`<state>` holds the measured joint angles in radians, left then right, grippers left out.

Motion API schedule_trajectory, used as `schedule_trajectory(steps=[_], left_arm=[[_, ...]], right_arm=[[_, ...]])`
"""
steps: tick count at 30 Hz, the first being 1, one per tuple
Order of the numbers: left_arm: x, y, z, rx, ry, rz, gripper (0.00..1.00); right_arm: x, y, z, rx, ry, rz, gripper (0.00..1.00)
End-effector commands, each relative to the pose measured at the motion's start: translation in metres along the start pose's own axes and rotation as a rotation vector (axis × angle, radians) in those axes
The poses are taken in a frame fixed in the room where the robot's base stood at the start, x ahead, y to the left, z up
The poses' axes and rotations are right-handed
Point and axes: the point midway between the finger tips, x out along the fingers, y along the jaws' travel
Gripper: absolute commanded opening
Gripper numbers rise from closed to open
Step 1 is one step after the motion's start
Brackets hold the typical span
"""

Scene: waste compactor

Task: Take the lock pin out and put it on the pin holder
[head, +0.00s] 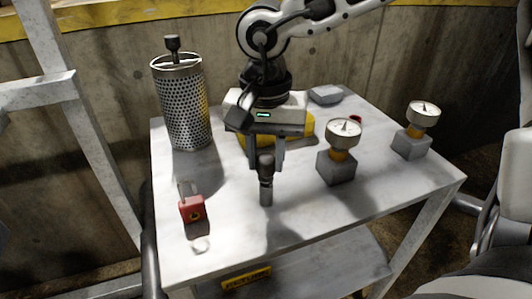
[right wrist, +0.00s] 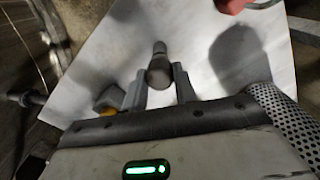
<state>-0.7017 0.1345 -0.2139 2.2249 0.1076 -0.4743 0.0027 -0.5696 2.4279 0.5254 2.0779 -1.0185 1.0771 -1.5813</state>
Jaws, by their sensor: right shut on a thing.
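My right gripper (head: 266,160) comes down from the top over the middle of the white table (head: 225,252). It is shut on a dark pin (head: 266,193) with a black knob and a grey lower shaft, which looks like the lock pin. The pin is upright between the fingers; I cannot tell if its lower end touches the table. In the right wrist view the pin (right wrist: 159,68) shows between the two fingertips (right wrist: 159,84). I cannot make out a pin holder for certain. My left gripper is not in view.
A perforated metal cylinder (head: 183,105) with a black knob stands at the back left. A red padlock (head: 192,209) lies at the front left. Two gauges on grey blocks (head: 337,168) (head: 411,145) stand to the right. A yellow object (head: 305,125) lies behind the gripper. The table's front middle is clear.

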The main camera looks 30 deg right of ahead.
Motion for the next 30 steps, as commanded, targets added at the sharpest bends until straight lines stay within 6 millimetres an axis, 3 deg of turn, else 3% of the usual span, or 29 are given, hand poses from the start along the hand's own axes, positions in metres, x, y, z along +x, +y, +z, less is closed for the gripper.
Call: schedule_trajectory(steps=[28,29,30], left_arm=[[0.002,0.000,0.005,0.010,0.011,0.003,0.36],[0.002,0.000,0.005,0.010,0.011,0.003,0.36],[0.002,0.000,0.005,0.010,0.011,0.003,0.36]], right_arm=[[0.012,0.000,0.000,0.000,0.000,-0.001,0.04],[0.012,0.000,0.000,0.000,0.000,-0.001,0.36],[0.013,0.000,0.000,0.000,0.000,-0.001,0.48]])
